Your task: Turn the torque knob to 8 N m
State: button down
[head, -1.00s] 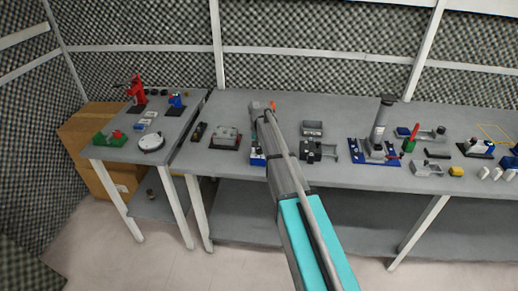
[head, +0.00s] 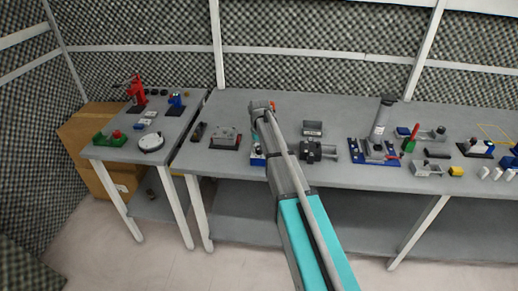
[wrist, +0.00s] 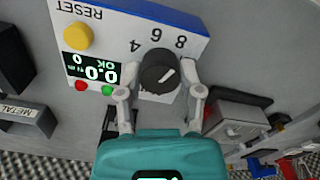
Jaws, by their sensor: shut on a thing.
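The torque tester shows in the wrist view as a white panel (wrist: 115,22) with a blue edge and a black round knob (wrist: 158,64). The figures 4, 6 and 8 curve around the knob, upside down in the picture. The knob's white mark slants to the upper right, on the side of the 8; I cannot tell its exact reading. My gripper (wrist: 160,91) is shut on the knob, one finger on each side. The display (wrist: 92,69) reads 0.0 and OK.
A yellow RESET button (wrist: 78,36) and small red (wrist: 81,86) and green (wrist: 108,91) buttons sit on the panel. A grey METAL bin (wrist: 28,119) and a grey box (wrist: 236,118) stand nearby. Fixtures stand along the bench on both sides in the head view.

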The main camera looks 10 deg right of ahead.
jog(key=shift+c, duration=1.2)
grip_release()
jog(key=shift+m, duration=0.4)
jog(key=m, duration=0.8)
notch_tip(320, 180, up, 14)
jog(key=p, duration=1.4)
jog(key=s+f+n+b, duration=0.3)
jog(key=s, duration=0.7)
jog(key=s+f+n+b, duration=0.2)
jog(key=s+f+b, duration=0.1)
jog(key=s, duration=0.7)
jog(key=s+f+n+b, duration=0.3)
jog(key=s+f+b, duration=0.1)
jog(key=s, duration=0.6)
jog(key=shift+n, duration=0.3)
jog(key=shift+a+f, duration=0.1)
